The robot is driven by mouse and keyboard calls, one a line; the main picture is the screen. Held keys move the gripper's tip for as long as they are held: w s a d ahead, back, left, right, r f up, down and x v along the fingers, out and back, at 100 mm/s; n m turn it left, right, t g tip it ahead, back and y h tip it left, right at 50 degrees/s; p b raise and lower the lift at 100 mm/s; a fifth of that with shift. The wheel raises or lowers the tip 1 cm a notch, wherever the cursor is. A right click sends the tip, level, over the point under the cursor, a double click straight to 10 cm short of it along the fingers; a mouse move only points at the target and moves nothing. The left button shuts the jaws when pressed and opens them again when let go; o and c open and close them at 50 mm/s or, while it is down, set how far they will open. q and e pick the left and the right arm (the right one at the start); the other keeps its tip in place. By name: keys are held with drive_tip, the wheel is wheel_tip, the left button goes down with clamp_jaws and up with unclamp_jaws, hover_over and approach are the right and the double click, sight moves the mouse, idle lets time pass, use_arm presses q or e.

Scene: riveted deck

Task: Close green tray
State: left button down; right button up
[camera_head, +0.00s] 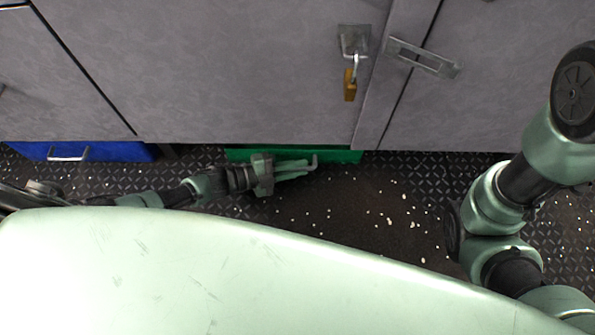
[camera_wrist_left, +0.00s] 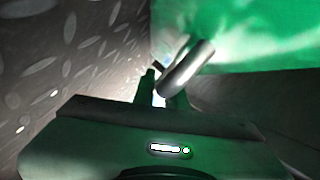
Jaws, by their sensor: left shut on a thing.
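The green tray (camera_head: 340,155) sits low under the grey cabinet, and only a strip of its front shows in the head view. Its green front (camera_wrist_left: 255,40) fills the upper right of the left wrist view. Its metal handle (camera_wrist_left: 188,67) sticks out between my left fingers. My left gripper (camera_head: 302,168) lies along the tray front and is shut on this handle (camera_head: 315,161); its fingertips (camera_wrist_left: 162,88) also show in the left wrist view. My right arm stands at the right of the head view, and its gripper is out of sight.
A blue tray (camera_head: 110,152) with a metal handle is under the cabinet at left. The grey cabinet (camera_head: 200,70) bears a latch with a brass padlock (camera_head: 350,85) and a bar handle (camera_head: 422,57). The dark riveted deck (camera_head: 370,200) has pale specks scattered on it.

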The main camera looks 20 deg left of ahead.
use_arm(q)
drive_tip(key=shift+w+a, duration=0.2)
drive_tip(key=shift+w, duration=0.1)
drive_tip(key=c, duration=1.5)
unclamp_jaws()
drive_tip(key=shift+o, duration=0.2)
drive_tip(key=shift+d, duration=0.1)
drive_tip(key=shift+s, duration=0.1)
